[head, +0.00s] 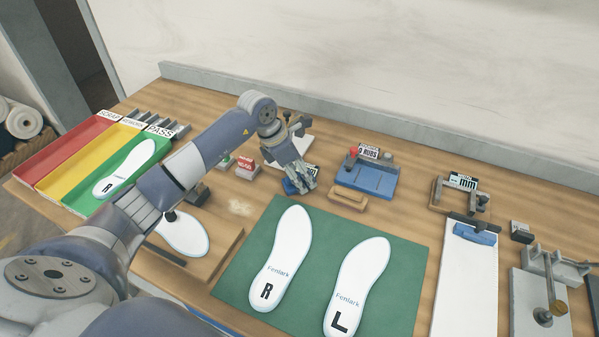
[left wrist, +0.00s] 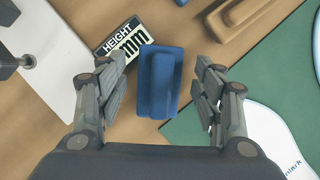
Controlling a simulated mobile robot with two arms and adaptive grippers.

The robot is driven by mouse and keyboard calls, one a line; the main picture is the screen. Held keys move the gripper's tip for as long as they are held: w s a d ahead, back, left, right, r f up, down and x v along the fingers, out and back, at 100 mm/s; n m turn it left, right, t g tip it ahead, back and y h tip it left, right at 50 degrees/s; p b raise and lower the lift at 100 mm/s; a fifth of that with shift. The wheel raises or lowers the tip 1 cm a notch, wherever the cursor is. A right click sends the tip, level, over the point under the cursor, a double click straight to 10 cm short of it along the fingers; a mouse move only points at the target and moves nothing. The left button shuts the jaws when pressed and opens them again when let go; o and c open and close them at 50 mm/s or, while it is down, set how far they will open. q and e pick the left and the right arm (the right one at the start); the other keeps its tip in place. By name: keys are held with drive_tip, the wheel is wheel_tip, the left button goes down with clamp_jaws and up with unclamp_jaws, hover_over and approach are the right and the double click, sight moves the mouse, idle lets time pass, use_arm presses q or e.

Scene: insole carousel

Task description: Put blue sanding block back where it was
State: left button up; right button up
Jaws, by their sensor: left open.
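The blue sanding block (left wrist: 158,82) lies on the wooden bench in the left wrist view, between a HEIGHT mm label and a corner of the green mat. My left gripper (left wrist: 164,90) is open, with one finger on each side of the block and a gap to it on both sides. In the head view the left gripper (head: 299,186) points down at the bench and hides most of the block (head: 289,186). Another blue block-like piece (head: 474,233) lies on a white board at the right. My right gripper is not in view.
A wooden block (head: 348,197) and a blue tray (head: 367,179) are right of the gripper. The green mat (head: 322,251) carries two insoles. Red, yellow and green trays (head: 78,147) stand at the left. A clamp-like fixture (head: 545,300) is at the right.

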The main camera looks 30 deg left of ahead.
use_arm(q)
drive_tip(key=shift+r+p, duration=0.6)
drive_tip(key=shift+r, duration=0.1)
drive_tip(key=b+v, duration=0.2)
drive_tip(key=v, duration=0.9)
drive_tip(key=shift+s+r, duration=0.15)
drive_tip(key=shift+r, duration=0.2)
drive_tip(key=shift+a, duration=0.1)
